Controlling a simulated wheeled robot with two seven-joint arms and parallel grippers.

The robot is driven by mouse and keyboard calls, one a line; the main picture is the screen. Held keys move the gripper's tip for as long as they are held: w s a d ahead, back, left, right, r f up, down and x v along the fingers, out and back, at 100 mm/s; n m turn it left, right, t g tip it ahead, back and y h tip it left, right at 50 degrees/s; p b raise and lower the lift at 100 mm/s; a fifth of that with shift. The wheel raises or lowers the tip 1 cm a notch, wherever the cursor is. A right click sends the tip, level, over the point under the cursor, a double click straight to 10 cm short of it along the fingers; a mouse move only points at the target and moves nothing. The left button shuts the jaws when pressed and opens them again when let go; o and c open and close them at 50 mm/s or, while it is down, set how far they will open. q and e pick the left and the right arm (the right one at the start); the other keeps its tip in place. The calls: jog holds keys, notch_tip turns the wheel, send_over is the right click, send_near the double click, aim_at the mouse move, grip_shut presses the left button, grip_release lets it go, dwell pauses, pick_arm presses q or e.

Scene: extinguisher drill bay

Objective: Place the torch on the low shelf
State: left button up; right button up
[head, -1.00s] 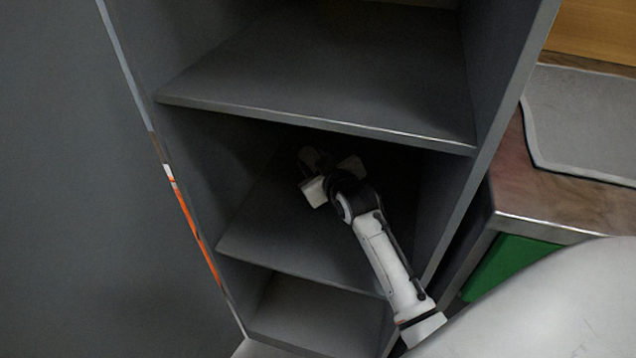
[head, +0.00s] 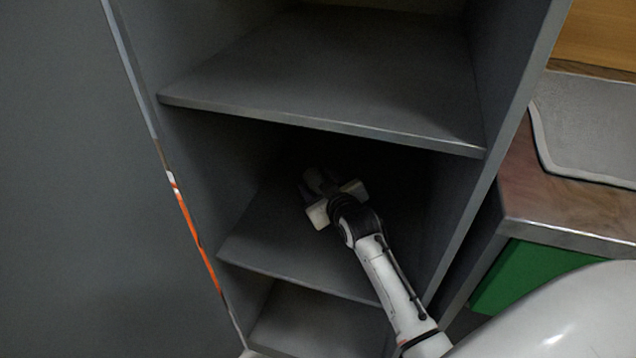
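A grey open cabinet holds an upper shelf (head: 330,75), a shelf below it (head: 290,245) and a lowest compartment floor (head: 315,325). My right gripper (head: 313,180) reaches into the dark opening between the upper shelf and the shelf below, above that lower board. Its fingers point away from me into shadow, and its white body hides much of them. I cannot tell whether it is open or shut. I cannot make out the torch; it may be hidden by the gripper or lost in the dark. My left gripper is not in view.
The cabinet's side walls and the front edge of the upper shelf (head: 320,125) closely frame my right arm. A wood-topped counter (head: 560,205) with a grey mat (head: 590,125) and a green front (head: 520,275) stands to the right. The upper shelf looks bare.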

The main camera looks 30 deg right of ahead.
jog(key=shift+r, duration=0.1)
jog(key=p+v, duration=0.2)
jog(key=v, duration=0.4)
jog(key=shift+s+a+r, duration=0.1)
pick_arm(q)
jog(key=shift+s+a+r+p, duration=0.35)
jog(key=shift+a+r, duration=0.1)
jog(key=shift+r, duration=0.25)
pick_arm(e)
jog(key=shift+s+a+r, duration=0.15)
jog(key=shift+s+r, duration=0.05)
jog(key=shift+s, duration=0.4)
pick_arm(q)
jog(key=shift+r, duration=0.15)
